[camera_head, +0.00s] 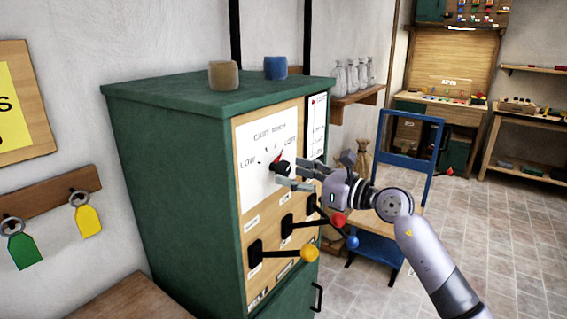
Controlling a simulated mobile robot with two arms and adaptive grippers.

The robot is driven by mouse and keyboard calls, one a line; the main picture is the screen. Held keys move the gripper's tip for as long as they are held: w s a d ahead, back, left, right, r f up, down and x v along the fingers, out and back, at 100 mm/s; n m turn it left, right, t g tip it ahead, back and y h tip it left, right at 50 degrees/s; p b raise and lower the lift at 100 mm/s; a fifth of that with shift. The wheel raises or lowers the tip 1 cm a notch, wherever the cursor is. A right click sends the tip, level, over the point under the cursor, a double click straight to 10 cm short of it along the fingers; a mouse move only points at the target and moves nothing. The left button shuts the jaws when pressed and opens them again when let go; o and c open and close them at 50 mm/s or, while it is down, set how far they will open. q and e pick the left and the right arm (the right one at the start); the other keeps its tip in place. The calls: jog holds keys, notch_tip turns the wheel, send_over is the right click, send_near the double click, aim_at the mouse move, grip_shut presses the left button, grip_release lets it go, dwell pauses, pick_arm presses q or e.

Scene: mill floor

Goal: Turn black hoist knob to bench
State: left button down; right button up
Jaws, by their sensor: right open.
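The black hoist knob (283,169) sits on a white dial plate (255,181) on the front of the green cabinet (175,165). My left gripper is not in view.
Below the dial, levers with yellow (310,252), red (338,219) and blue (352,242) ends stick out near my right gripper. A tan cup (223,76) and a blue cup (275,68) stand on the cabinet. A blue frame (437,165) stands behind my arm. Floor is free at right.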

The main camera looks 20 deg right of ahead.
aim_at(287, 172)
jog(key=x, duration=0.2)
jog(key=shift+w+a, duration=0.2)
jog(key=shift+w, duration=0.1)
jog(key=shift+w+a+p, duration=0.25)
jog(key=shift+w+p, duration=0.05)
jog(key=shift+w, duration=0.05)
jog(key=c, duration=1.2)
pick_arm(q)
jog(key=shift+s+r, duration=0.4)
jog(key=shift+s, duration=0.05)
